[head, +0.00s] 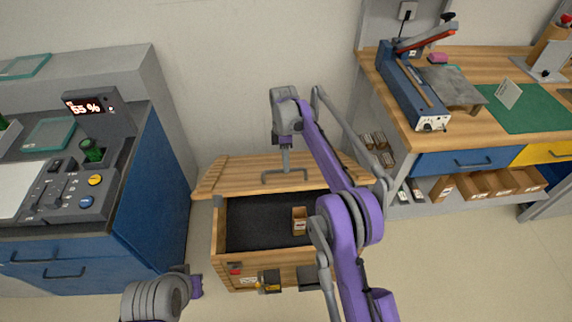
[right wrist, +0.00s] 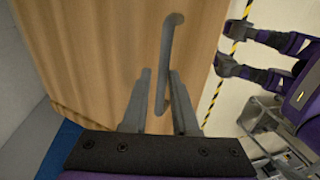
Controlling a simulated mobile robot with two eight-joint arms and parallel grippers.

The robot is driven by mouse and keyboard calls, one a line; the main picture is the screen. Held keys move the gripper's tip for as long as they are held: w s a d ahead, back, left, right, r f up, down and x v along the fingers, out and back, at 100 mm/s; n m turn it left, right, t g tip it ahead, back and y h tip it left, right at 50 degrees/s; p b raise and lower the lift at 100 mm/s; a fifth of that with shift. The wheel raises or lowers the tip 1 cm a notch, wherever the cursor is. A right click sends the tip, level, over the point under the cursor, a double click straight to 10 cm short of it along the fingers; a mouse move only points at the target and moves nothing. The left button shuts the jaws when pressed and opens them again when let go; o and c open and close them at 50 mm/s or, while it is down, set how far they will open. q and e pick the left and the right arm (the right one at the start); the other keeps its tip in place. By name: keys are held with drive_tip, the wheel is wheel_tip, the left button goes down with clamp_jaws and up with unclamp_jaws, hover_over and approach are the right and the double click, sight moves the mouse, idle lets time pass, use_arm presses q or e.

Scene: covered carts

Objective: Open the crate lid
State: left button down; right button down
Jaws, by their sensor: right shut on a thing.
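The wooden crate (head: 217,235) stands on the floor between the cabinets, with its dark interior showing. Its slatted wooden lid (head: 225,177) is raised at the back edge, away from the opening. My right gripper (head: 285,172) is at the lid's grey bar handle (head: 270,177). In the right wrist view, the fingers of my right gripper (right wrist: 162,95) are around the handle (right wrist: 168,45), close to the wooden lid (right wrist: 90,50). My right arm hides part of the crate's right side. My left arm shows at the lower left, but its fingers are not clear.
A small labelled box (head: 299,222) stands inside the crate. A blue cabinet (head: 150,200) is close on the left. A workbench (head: 455,125) with a blue press (head: 410,90) stands at right, above a shelf of cartons (head: 480,186). Floor is clear at lower right.

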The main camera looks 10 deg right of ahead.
drive_tip(key=shift+w+d+f, duration=0.1)
drive_tip(key=shift+w+f, duration=0.25)
drive_tip(key=c, duration=1)
unclamp_jaws()
drive_tip(key=shift+o, duration=0.8)
drive_tip(key=shift+w+f, duration=0.25)
drive_tip(key=shift+w, duration=0.15)
drive_tip(key=shift+s+r, duration=0.15)
drive_tip(key=shift+r, duration=0.05)
use_arm(q)
drive_tip(key=shift+w+f, duration=0.1)
drive_tip(key=shift+w, duration=0.15)
drive_tip(key=r+p, duration=0.1)
drive_tip(key=r, duration=0.1)
drive_tip(key=w+r+p, duration=0.1)
drive_tip(key=p, duration=0.1)
drive_tip(key=shift+w+r, duration=0.15)
drive_tip(key=shift+r, duration=0.2)
use_arm(e)
drive_tip(key=v, duration=1.1)
drive_tip(key=shift+s, duration=0.2)
